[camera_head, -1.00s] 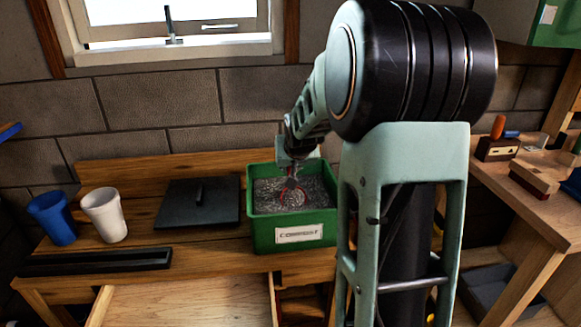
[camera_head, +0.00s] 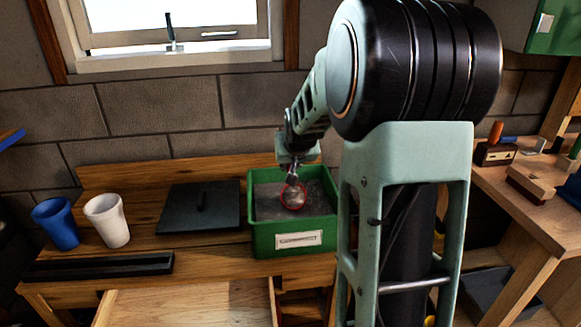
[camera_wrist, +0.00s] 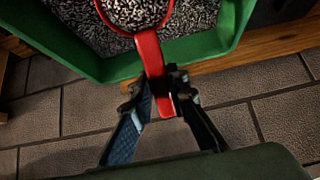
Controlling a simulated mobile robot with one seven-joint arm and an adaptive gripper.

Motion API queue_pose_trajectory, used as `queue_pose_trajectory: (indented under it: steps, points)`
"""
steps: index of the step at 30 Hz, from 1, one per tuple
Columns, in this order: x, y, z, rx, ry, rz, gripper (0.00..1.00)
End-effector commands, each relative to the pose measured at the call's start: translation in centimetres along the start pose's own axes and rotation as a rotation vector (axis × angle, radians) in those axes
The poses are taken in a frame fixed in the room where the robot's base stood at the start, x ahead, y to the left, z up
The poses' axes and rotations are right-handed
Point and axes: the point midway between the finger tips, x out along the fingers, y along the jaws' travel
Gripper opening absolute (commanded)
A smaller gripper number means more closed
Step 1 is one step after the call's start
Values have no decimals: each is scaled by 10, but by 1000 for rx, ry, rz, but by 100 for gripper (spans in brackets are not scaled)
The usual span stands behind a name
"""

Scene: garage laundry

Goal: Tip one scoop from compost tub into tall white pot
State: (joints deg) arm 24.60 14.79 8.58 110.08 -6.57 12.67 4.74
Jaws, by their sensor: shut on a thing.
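The green compost tub (camera_head: 262,240) stands on the wooden bench and holds grey, speckled compost (camera_head: 265,200). My gripper (camera_head: 291,172) is above the tub. In the wrist view my gripper (camera_wrist: 163,97) is shut on the red handle of a scoop (camera_wrist: 150,52). The scoop's round red rim also shows in the head view (camera_head: 297,211), over the tub. Grey speckled material shows inside the rim; I cannot tell whether the scoop is clear of the compost. The tall white pot (camera_head: 107,221) stands upright on the bench at left, apart from the tub.
A blue cup (camera_head: 56,223) stands left of the white pot. A dark flat lid (camera_head: 198,208) lies between pot and tub. A black tray (camera_head: 97,267) lies along the front edge. An open drawer (camera_head: 185,306) juts out below. A second bench (camera_head: 535,215) is at right.

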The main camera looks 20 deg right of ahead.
Motion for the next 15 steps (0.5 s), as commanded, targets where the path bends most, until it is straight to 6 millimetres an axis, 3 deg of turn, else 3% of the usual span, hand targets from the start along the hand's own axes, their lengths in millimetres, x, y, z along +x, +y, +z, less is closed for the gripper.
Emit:
queue_pose_trajectory:
  steps: [15]
  points:
    - [-42, 0, -40, 0, 5, 0, 0]
